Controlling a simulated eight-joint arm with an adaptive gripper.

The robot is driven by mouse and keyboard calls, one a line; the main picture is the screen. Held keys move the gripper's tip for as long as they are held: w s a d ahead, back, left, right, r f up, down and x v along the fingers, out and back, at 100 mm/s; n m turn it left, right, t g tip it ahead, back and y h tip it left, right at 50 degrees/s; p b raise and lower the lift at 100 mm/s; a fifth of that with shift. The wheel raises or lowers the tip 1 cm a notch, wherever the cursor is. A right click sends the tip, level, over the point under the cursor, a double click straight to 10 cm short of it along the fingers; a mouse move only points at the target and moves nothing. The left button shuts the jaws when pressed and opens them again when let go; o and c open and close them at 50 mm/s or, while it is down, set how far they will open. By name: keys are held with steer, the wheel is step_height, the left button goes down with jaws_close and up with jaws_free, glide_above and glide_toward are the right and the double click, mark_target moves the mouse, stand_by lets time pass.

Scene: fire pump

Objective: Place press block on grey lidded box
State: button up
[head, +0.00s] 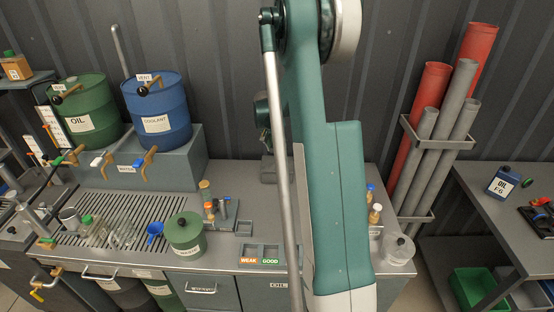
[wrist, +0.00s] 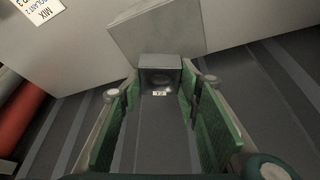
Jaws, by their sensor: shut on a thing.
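In the wrist view my gripper (wrist: 160,92) has its green-padded fingers on both sides of a small grey block (wrist: 160,62) with a hollow front and a small pale label. It is shut on this block, which looks like the press block. A larger plain grey box-like shape (wrist: 150,28) shows just beyond the block; I cannot tell whether it is the grey lidded box or whether they touch. In the head view my arm hides the gripper and the block. No grey lidded box can be made out for certain there.
Red and grey pipes (head: 432,130) stand at right. A side table (head: 485,215) holds an oil bottle (head: 503,182).

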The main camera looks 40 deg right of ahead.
steer(key=shift+f, duration=1.8)
steer(key=shift+f, duration=1.85)
steer(key=shift+f, duration=0.2)
steer(key=o, duration=1.1)
steer(key=shift+r+p, duration=0.3)
steer(key=shift+b+v, duration=0.35)
steer(key=shift+v, duration=5.55)
steer(key=shift+s+a, duration=0.1)
